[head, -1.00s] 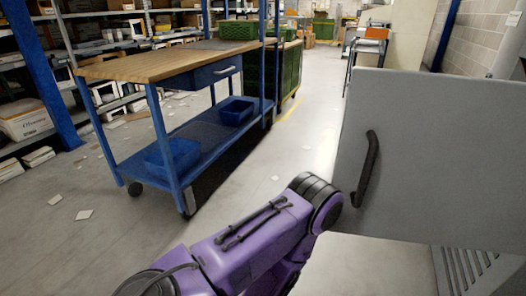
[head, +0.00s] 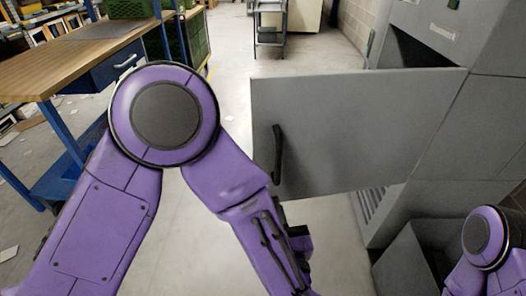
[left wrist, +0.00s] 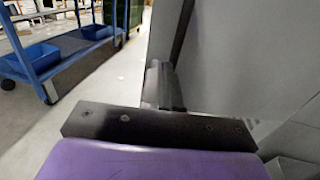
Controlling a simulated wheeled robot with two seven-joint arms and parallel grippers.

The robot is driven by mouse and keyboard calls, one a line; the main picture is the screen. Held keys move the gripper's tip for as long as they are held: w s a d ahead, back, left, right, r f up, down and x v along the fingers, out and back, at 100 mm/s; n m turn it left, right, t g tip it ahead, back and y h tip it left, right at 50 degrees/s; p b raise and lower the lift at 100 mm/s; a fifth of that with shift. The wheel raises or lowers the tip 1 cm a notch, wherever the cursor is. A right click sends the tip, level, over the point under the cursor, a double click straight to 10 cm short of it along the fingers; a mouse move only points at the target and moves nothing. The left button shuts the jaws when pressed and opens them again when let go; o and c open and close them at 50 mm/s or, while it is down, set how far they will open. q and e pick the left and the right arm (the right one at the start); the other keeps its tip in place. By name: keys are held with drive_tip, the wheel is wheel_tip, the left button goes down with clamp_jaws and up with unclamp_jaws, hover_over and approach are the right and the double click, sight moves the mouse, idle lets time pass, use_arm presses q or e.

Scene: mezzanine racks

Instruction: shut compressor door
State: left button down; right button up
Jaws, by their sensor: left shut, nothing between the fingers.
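The compressor door (head: 350,125) is a flat grey panel with a black bar handle (head: 277,155) near its left edge. It stands open, swung out from the grey compressor cabinet (head: 445,140) on the right. My left gripper (head: 300,238) is in front of and below the door in the head view, partly hidden by its own arm. In the left wrist view its fingers (left wrist: 163,88) are shut and empty, close to the grey door (left wrist: 240,50). I cannot tell whether they touch it. Of my right arm only a purple link shows at lower right.
A blue workbench (head: 60,65) with a wooden top stands at left. A grey cart (head: 269,25) stands in the aisle behind the door. A grey open-topped box (head: 405,262) is below the cabinet. The aisle floor left of the door is clear.

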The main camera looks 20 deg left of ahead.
sight(261, 155)
use_arm(q)
drive_tip(key=p+x, duration=0.1)
drive_tip(key=x, duration=1.3)
drive_tip(key=shift+s+f, duration=0.1)
drive_tip(key=shift+f, duration=0.05)
